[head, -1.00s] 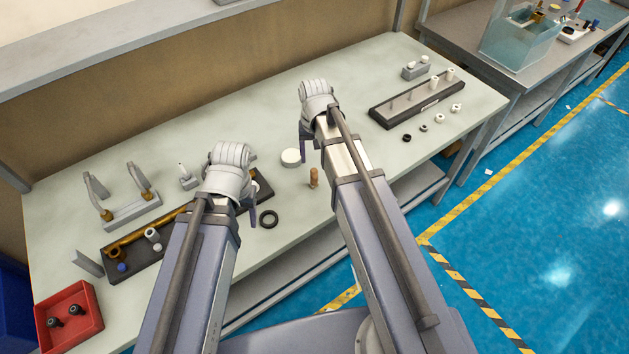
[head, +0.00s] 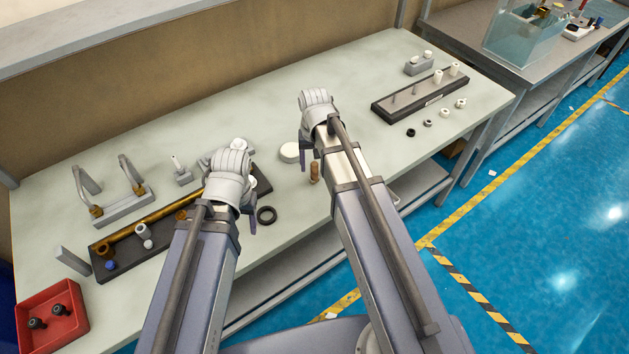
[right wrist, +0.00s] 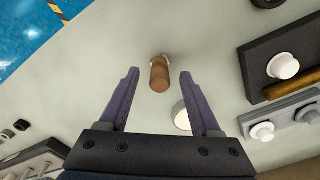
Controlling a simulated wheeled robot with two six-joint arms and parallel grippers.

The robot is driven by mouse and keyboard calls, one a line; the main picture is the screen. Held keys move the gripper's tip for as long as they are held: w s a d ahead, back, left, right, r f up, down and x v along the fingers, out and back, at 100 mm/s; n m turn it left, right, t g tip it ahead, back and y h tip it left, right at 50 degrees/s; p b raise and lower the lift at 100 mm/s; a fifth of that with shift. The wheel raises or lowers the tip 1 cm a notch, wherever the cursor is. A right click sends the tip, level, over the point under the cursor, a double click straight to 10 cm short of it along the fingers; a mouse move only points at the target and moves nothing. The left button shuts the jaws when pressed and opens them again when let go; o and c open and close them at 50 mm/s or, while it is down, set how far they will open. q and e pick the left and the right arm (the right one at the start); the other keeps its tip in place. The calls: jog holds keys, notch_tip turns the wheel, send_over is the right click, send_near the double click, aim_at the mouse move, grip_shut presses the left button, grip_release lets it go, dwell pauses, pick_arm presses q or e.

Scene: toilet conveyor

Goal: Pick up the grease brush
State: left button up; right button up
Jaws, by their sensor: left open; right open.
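The grease brush (head: 314,172) shows as a short brown wooden handle near the table's front edge, just beside my right gripper (head: 305,150). In the right wrist view the brush (right wrist: 159,78) appears between the two purple fingers of my right gripper (right wrist: 159,95), which are apart. A pale end shows at its far side. I cannot tell how far below the fingertips it is; no contact shows. My left gripper (head: 248,212) is over the right end of the dark tray, with its fingers partly hidden by the wrist.
A white round tin (head: 289,152) sits beside the brush. A black ring (head: 267,215) lies near the front edge. A dark tray (head: 128,267) with a brass tube, a red bin (head: 62,338) and a dark peg block (head: 405,103) stand on the table (head: 220,120).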

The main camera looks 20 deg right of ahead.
notch_tip(320, 180, down, 2)
jog(key=shift+b, duration=0.5)
jog(key=shift+r, duration=0.1)
grip_shut()
